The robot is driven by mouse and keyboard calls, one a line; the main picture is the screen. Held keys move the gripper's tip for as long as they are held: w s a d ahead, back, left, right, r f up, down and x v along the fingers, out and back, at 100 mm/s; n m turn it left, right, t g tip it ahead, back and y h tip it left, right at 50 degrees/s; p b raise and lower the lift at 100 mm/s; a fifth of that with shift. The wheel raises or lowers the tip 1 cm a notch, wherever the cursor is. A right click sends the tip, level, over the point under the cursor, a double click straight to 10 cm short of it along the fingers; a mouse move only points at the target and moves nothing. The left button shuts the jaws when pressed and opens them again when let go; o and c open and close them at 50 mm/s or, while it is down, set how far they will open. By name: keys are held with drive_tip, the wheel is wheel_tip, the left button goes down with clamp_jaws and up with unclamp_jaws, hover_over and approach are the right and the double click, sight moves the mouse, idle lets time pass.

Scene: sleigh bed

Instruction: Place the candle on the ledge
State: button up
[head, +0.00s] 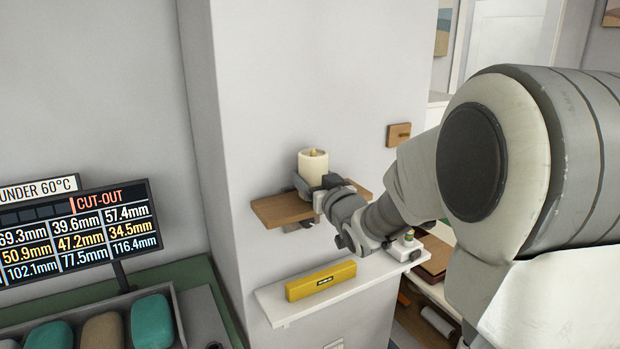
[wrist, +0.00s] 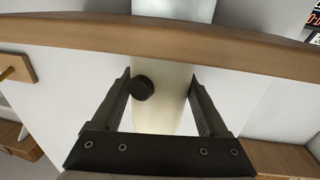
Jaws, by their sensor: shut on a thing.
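The candle (head: 313,165) is a short cream pillar, upright at the wooden ledge (head: 277,210) on the wall in the head view. My gripper (head: 313,188) is shut on it, with a finger on either side. In the wrist view the candle (wrist: 172,85) stands between the two dark fingers of my gripper (wrist: 162,100). The wooden ledge (wrist: 100,37) crosses the top of that view. My gripper and wrist hide part of the candle's base and the ledge, so I cannot tell whether the candle touches the wood.
A white shelf (head: 275,303) below the ledge holds a yellow box (head: 320,281) and a small white item (head: 405,243). A wooden wall plate (head: 398,134) is to the right. A display board (head: 75,230) and a tray of coloured blocks (head: 178,318) are at the left.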

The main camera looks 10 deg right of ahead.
drive_tip(key=shift+f, duration=0.15)
drive_tip(key=o, duration=1.4)
drive_tip(key=shift+r, duration=0.25)
drive_tip(key=s+d+f+m+g+h+b, duration=0.1)
drive_tip(key=s+d+g+h, duration=0.1)
drive_tip(key=s, duration=0.6)
drive_tip(key=s+d+f+m+g+h, duration=0.1)
drive_tip(key=s+d+g+h, duration=0.15)
drive_tip(key=s, duration=0.65)
drive_tip(key=s+a+f+g, duration=0.2)
drive_tip(key=s+f+g, duration=0.1)
drive_tip(key=s, duration=0.6)
drive_tip(key=s+a+f+g+y, duration=0.1)
drive_tip(key=s+a+f+g, duration=0.1)
drive_tip(key=s, duration=0.7)
drive_tip(key=f+g, duration=0.1)
drive_tip(key=g, duration=0.1)
drive_tip(key=shift+s+a+f+g, duration=0.15)
drive_tip(key=shift+s+f+g, duration=0.05)
drive_tip(key=shift+s+g, duration=0.2)
